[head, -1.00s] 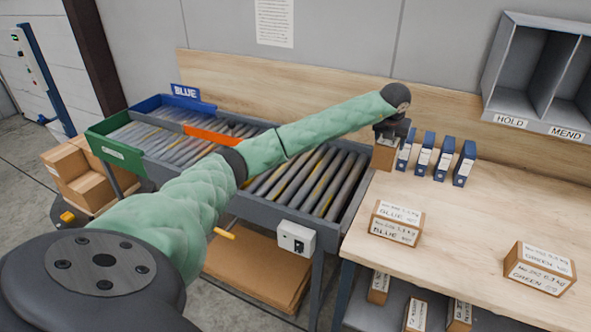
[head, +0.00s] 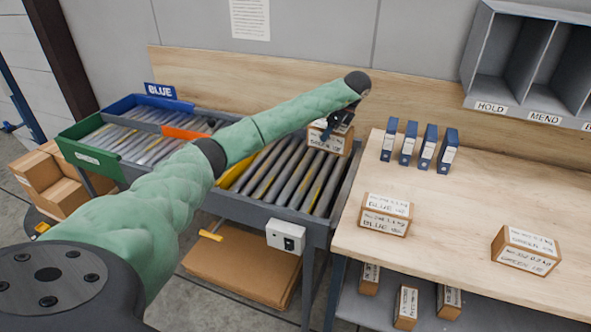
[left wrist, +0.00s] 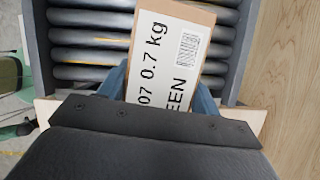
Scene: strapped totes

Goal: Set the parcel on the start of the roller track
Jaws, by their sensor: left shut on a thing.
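My left gripper (head: 338,121) is shut on a brown cardboard parcel (head: 329,142) with a white label. It holds the parcel over the near, right-hand end of the grey roller track (head: 291,178). In the left wrist view the parcel (left wrist: 171,50) lies between the blue fingers (left wrist: 161,92), over the rollers (left wrist: 92,53); its label reads "0.7 kg" and ends in "EEN". I cannot tell whether its underside touches the rollers. My right gripper does not show.
The wooden bench (head: 440,209) stands right of the track, with two labelled parcels (head: 386,214), (head: 526,250) and several blue binders (head: 408,143). Grey HOLD and MEND bins (head: 520,60) hang above. A switch box (head: 285,236) is on the track's front. Green (head: 92,160) and blue chutes (head: 150,103) lie left.

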